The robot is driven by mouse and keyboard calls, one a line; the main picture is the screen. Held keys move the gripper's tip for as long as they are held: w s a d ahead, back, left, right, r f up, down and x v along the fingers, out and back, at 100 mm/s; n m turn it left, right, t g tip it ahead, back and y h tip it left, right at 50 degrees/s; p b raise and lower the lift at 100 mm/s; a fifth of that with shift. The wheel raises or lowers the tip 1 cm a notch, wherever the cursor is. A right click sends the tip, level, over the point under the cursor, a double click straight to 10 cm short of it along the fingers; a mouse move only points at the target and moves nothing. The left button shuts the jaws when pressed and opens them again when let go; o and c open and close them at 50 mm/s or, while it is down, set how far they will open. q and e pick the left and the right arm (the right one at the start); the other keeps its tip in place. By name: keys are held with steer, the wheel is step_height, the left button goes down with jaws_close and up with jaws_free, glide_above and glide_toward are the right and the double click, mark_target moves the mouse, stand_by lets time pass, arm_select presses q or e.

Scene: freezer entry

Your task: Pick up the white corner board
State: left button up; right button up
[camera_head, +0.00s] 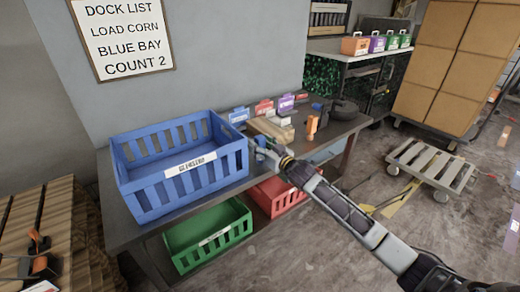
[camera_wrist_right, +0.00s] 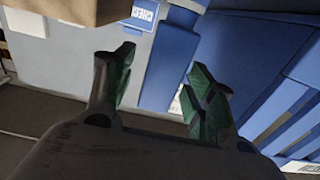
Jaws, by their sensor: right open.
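A small whitish piece (camera_head: 285,121), which may be the white corner board, lies on the dark table by a tan block (camera_head: 270,129); its shape is too small to make out. My right gripper (camera_head: 256,146) is over the table, between the blue crate and the tan block. In the right wrist view its fingers (camera_wrist_right: 160,92) are open, with nothing held between them. A blue upright piece (camera_wrist_right: 172,55) with a white label stands beyond the fingers. I cannot pick out the corner board for sure in that view. My left gripper is not in view.
A large blue crate (camera_head: 143,193) stands on the table's left; its side fills the right of the wrist view (camera_wrist_right: 290,65). Small blue, red and purple cases (camera_head: 286,104) line the wall. Green (camera_head: 185,256) and red (camera_head: 266,201) crates sit below. A low cart (camera_head: 430,163) stands right.

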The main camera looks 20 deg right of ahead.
steer(key=shift+w+a, duration=0.2)
steer(key=shift+w, duration=0.25)
steer(key=c, duration=1)
